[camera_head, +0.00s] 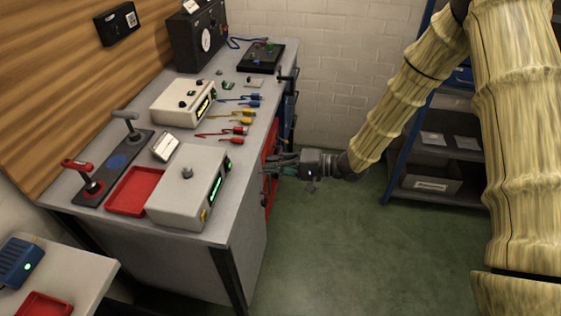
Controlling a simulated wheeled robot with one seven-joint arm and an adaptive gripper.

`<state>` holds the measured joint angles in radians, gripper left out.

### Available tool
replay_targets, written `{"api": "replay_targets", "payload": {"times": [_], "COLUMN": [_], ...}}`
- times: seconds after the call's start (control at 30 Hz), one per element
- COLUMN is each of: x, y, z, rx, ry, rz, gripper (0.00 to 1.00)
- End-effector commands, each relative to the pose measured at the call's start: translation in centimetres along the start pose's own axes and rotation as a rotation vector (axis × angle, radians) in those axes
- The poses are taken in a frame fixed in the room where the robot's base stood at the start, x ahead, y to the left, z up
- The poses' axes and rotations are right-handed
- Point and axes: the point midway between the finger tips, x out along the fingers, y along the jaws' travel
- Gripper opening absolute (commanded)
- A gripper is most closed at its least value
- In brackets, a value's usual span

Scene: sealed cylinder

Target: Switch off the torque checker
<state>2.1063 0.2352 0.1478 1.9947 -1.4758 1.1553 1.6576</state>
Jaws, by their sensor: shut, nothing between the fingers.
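A pale box-shaped instrument (187,200) with a round grey knob or post on top stands at the near right of the bench. Its right face has a lit green display and a small yellow part low near the corner. A second pale instrument (180,101) with dark knobs and a lit green display stands farther back. No label is readable, so I cannot tell for certain which is the torque checker. My gripper (268,171) is shut and empty. It points left, off the bench's right side, near the red front below the top, apart from both instruments.
The grey bench top (258,125) also holds coloured leads (240,121), a red tray (131,192), a black mat with two lever tools (113,168), and a black dial box (198,38). A shelf rack (436,150) stands right. Green floor (340,240) is clear.

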Motion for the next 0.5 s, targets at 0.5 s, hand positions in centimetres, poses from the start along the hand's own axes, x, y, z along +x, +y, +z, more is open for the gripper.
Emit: {"api": "replay_targets", "payload": {"times": [0.5], "x": [7.9], "y": [-0.2], "z": [0.0], "rx": [0.0], "ry": [-0.001], "rz": [-0.001], "gripper": [0.0]}}
